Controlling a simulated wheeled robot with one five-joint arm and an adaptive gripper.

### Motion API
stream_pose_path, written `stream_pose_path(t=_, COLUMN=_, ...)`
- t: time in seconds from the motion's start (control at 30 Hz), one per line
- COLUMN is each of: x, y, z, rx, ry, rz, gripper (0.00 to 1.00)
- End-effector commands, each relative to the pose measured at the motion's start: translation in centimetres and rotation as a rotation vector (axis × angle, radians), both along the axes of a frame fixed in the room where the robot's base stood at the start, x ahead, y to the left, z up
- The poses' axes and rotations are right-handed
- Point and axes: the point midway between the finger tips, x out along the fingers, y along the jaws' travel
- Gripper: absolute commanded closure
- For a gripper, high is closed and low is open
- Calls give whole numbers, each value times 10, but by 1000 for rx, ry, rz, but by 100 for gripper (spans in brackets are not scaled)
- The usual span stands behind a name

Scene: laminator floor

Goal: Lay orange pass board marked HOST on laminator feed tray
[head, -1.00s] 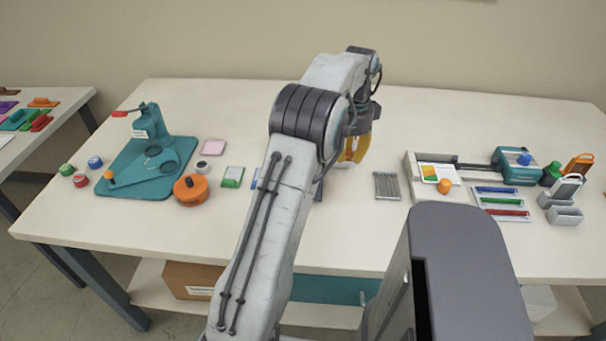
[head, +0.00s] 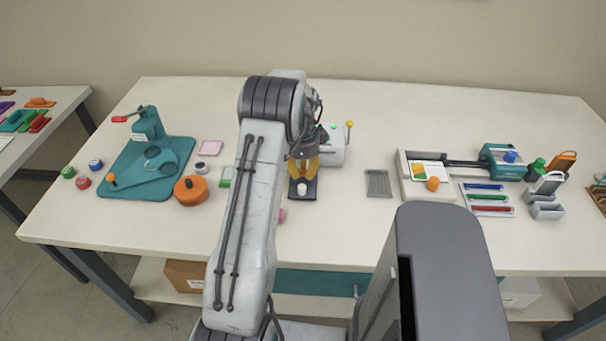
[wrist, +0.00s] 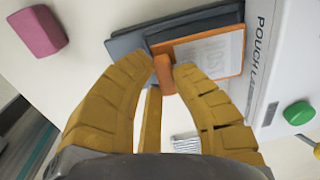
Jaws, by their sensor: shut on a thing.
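The orange pass board (wrist: 239,62) has a white printed label and an orange grip block at one edge. My gripper (wrist: 165,70) has its yellow fingers shut on that block. The board is over the dark grey feed tray (wrist: 125,44) in the wrist view, slightly turned to it; I cannot tell whether it touches. The word HOST is not legible. In the head view my gripper (head: 303,166) is above the feed tray (head: 311,195), and the board is mostly hidden. The white pouch laminator (head: 333,152) stands just behind the tray.
A pink block (wrist: 38,32) lies beside the tray. Left of my arm are a teal press (head: 150,165) and an orange round container (head: 191,190). To the right are a grey ribbed pad (head: 378,184) and a white fixture (head: 408,190). The table front is clear.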

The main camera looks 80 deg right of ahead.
Motion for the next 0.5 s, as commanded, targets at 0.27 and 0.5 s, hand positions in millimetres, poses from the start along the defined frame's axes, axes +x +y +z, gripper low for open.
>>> stream_pose_path(t=0.27, x=0, y=0, z=-21, rx=1, ry=0, rz=0, gripper=100)
stream_pose_path(t=0.5, x=0, y=0, z=-21, rx=0, ry=0, rz=0, gripper=100)
